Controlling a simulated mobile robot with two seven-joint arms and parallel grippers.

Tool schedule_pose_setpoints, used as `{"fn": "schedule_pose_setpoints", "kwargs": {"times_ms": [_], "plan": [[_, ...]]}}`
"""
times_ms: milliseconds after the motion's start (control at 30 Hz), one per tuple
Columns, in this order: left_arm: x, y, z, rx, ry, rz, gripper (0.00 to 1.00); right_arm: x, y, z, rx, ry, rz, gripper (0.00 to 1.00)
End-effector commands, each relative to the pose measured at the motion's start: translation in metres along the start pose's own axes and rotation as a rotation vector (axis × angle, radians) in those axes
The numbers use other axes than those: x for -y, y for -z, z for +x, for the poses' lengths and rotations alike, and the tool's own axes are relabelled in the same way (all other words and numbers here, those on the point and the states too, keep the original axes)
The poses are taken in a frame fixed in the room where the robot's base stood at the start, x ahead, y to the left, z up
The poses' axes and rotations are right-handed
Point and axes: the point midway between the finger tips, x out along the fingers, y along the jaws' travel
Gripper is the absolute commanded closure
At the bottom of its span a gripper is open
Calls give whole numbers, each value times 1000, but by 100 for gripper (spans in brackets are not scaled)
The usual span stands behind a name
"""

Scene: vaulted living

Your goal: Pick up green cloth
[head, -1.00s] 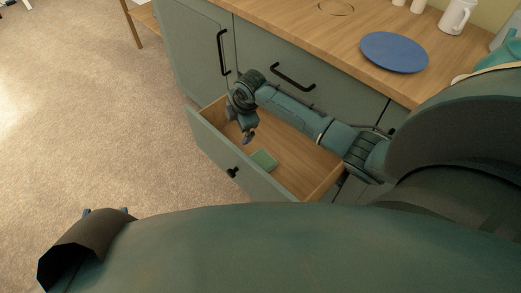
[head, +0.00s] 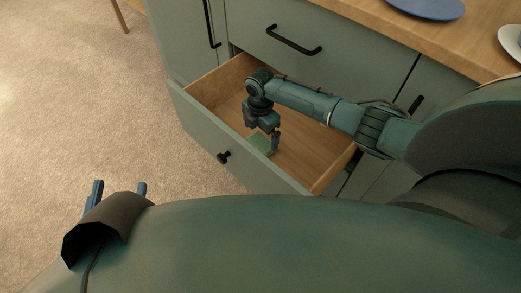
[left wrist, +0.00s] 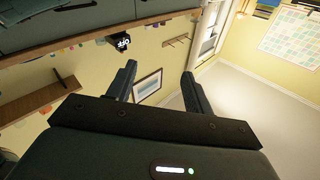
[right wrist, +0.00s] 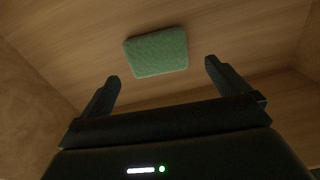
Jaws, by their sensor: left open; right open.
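The green cloth (head: 262,143) lies folded on the floor of the open wooden drawer (head: 310,150). It shows whole in the right wrist view (right wrist: 157,52), flat and rectangular, ahead of the fingertips. My right gripper (head: 263,136) is inside the drawer, pointing down just above the cloth and partly hiding it in the head view. Its two fingers (right wrist: 166,72) are apart with nothing between them. My left gripper (head: 119,188) is at the lower left over the carpet, away from the drawer. Its fingers (left wrist: 158,75) are apart and empty.
The drawer's green front (head: 215,143) with a black knob (head: 223,157) and its side walls surround my right gripper. A wooden countertop (head: 400,32) with a blue plate (head: 428,7) is above. Carpet (head: 90,100) to the left is clear.

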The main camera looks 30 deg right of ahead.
Motion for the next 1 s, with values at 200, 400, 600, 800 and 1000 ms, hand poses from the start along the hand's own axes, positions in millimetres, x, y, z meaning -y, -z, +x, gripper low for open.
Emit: {"fn": "schedule_pose_setpoints", "kwargs": {"times_ms": [200, 400, 600, 800, 1000], "plan": [[-2, -3, 1, -29, -5, -13, 48, -1, 0, 11, 0, -1, 0, 0], [-7, -6, 4, -71, -17, -83, 48, -3, -2, 35, 1, -1, 0, 0], [-4, 5, 11, -163, -30, -86, 48, -4, -3, 53, 1, -1, 0, 0], [-1, 15, 13, -209, -33, -72, 48, -4, -3, 56, 1, -1, 0, 0], [-1, 16, 14, -209, -33, -71, 48, -4, -3, 55, 1, -1, 0, 1]]}}
